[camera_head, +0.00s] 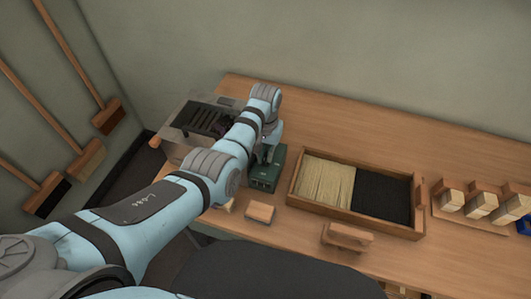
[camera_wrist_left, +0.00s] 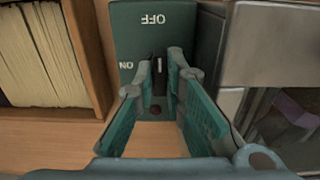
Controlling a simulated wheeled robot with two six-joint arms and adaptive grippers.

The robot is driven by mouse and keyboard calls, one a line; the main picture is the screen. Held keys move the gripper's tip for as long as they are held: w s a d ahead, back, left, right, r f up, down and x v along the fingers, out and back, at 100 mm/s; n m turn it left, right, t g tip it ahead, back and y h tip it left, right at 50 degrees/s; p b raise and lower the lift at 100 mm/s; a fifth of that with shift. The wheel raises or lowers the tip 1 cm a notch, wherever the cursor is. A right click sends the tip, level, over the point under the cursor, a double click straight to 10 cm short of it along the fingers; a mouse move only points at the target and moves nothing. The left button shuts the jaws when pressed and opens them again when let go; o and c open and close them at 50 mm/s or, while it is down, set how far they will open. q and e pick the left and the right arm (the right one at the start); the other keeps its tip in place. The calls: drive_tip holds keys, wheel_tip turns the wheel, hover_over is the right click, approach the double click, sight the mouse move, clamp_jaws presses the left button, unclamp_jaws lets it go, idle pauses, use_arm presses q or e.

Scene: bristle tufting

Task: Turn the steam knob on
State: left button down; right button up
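The steam knob (camera_wrist_left: 158,78) is a dark knob with a pale mark on a dark green control box (camera_wrist_left: 128,30). The mark lies toward the upside-down OFF label at the top; ON stands to the left. A dark red lamp (camera_wrist_left: 155,111) sits below the knob. In the head view the gripper (camera_head: 267,148) is mostly hidden. My right gripper is not in view.
A metal steamer (camera_head: 180,128) with a slotted dark top stands left of the green box. A wooden tray (camera_head: 328,208) of pale and black bristles stands close on its right. Wooden blocks (camera_head: 260,212) lie along the front edge. The table's back is clear.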

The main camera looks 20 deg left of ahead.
use_arm(q)
drive_tip(key=shift+n, duration=0.4)
drive_tip(key=n+p, duration=0.1)
drive_tip(key=n, duration=0.1)
drive_tip(key=shift+r+n+p, duration=0.1)
drive_tip(key=shift+n+p, duration=0.2)
drive_tip(key=shift+n, duration=0.1)
drive_tip(key=n+p, duration=0.1)
drive_tip(key=n, duration=0.3)
drive_tip(key=shift+w, duration=0.1)
drive_tip(key=n, duration=0.5)
drive_tip(key=shift+n, duration=0.4)
drive_tip(key=shift+w+n+p, duration=0.1)
drive_tip(key=shift+n+p, duration=0.25)
drive_tip(key=shift+n, duration=1.95)
drive_tip(key=c, duration=1.9)
unclamp_jaws()
drive_tip(key=shift+c, duration=0.2)
drive_tip(key=shift+a, duration=0.15)
